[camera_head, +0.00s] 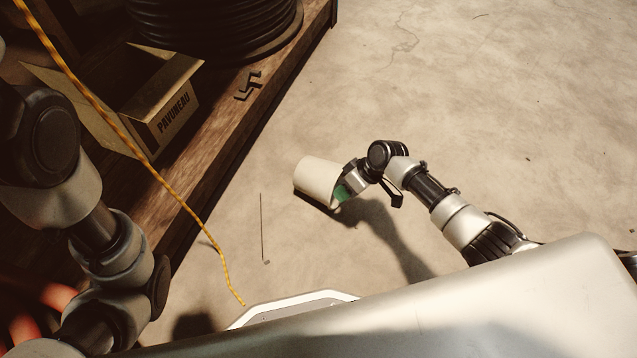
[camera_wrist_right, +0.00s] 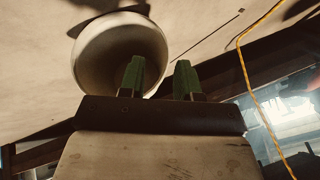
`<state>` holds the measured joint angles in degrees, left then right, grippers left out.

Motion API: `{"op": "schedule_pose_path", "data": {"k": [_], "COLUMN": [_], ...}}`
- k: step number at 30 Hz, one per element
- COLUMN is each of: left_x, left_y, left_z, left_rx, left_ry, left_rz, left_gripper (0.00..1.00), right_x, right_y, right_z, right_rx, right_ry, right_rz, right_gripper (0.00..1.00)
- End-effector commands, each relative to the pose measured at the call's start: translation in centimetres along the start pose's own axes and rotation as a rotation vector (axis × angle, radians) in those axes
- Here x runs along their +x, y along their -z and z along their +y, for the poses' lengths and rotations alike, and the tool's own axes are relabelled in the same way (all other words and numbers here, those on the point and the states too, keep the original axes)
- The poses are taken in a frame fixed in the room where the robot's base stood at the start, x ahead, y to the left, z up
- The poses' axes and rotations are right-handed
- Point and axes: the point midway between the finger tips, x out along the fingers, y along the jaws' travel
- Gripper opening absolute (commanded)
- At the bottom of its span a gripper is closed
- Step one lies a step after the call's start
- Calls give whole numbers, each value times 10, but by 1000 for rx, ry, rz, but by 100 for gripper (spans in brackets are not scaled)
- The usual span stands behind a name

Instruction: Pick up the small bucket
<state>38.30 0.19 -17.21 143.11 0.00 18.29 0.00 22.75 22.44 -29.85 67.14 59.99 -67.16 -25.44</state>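The small bucket (camera_head: 316,180) is cream-white and lies on its side on the concrete floor, its closed end toward the left. My right gripper (camera_head: 343,192) is at its open end, with green fingertips against the rim area. In the right wrist view the bucket's round mouth (camera_wrist_right: 112,50) faces the camera. There the two green fingers of the right gripper (camera_wrist_right: 159,68) stand apart, one overlapping the mouth and the other just outside the rim. Whether either finger touches the wall cannot be told. My left arm shows at the left of the head view; its gripper is not visible.
A wooden shelf (camera_head: 228,150) at the left holds an open cardboard box (camera_head: 163,118), a coil of black hose (camera_head: 215,30) and a dark bracket (camera_head: 248,86). An orange cord (camera_head: 150,165) hangs across the left. The floor (camera_head: 520,110) at the right is clear.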

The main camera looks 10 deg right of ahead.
Motion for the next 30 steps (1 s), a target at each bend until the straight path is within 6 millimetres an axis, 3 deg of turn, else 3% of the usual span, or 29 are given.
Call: {"op": "schedule_pose_path", "data": {"k": [8, 18, 27, 30], "left_x": [-4, -41, -42, -42], "left_y": [7, 19, 20, 20], "left_z": [3, 10, 10, 10], "left_rx": [2, 2, 2, 2], "left_ry": [-6, -7, -7, -7], "left_rz": [15, 16, 16, 16], "left_gripper": [43, 43, 43, 43], "right_x": [15, 56, 59, 59], "right_y": [0, 2, 4, 4], "right_z": [0, -5, -7, -7], "right_rx": [0, 0, 1, 1], "right_ry": [-2, -1, -1, -1], "right_rz": [0, 0, 0, 0], "right_gripper": [33, 33, 33, 20]}}
